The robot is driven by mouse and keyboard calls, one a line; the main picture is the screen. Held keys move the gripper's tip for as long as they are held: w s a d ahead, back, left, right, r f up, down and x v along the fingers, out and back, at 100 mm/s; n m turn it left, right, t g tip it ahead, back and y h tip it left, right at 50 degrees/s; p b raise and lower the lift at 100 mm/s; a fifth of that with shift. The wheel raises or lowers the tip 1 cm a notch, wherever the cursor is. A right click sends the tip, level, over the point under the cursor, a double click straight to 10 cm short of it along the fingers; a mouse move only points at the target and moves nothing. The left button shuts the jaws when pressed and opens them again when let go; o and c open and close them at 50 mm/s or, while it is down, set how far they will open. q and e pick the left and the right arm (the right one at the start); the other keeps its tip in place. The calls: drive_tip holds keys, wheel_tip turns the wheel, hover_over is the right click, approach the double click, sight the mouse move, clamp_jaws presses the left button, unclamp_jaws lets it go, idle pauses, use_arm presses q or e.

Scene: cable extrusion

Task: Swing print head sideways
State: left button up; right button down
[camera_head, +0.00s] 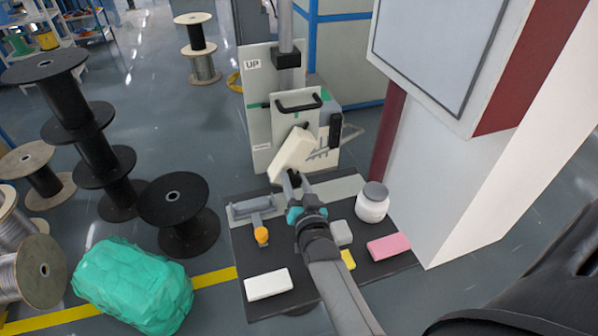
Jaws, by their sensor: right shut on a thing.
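The machine stands at the back centre: a vertical metal column (286,30), a pale plate labelled "UP" (260,88) and a pale head unit with a black handle (298,101), which I take to be the print head. My right gripper (290,180) reaches up from the bottom centre and is shut on a cream block (292,152). The block is tilted and overlaps the lower front of the head unit in this view; I cannot tell whether they touch. The black handle is free of any gripper. My left gripper is not in view.
A dark table (310,272) below holds a white block (268,284), a pink block (388,246), a grey block (341,232), a white jar (372,203) and an orange-handled tool (261,236). A screen cabinet (500,140) closes the right side. Black spools (95,150) stand left.

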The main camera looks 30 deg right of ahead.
drive_tip(key=r+m+p, duration=0.1)
drive_tip(key=a+m, duration=0.1)
drive_tip(key=shift+w+a+r+m+p, duration=0.1)
drive_tip(key=shift+w+r+m+p, duration=0.1)
drive_tip(key=shift+r+m+p, duration=0.2)
drive_tip(key=shift+w+a+r+m+y+p, duration=0.2)
drive_tip(key=shift+r+m+p, duration=0.5)
drive_tip(key=shift+m, duration=0.65)
drive_tip(key=shift+s+a+r+m+y+p, duration=0.15)
drive_tip(key=shift+a+r+m+p, duration=0.35)
drive_tip(key=shift+m, duration=0.8)
drive_tip(key=shift+w+a+r+m+y+p, duration=0.15)
drive_tip(key=shift+r+m+p, duration=0.65)
drive_tip(key=shift+m, duration=0.55)
drive_tip(key=shift+r, duration=0.15)
drive_tip(key=shift+c, duration=2.2)
unclamp_jaws()
drive_tip(key=shift+s, duration=0.15)
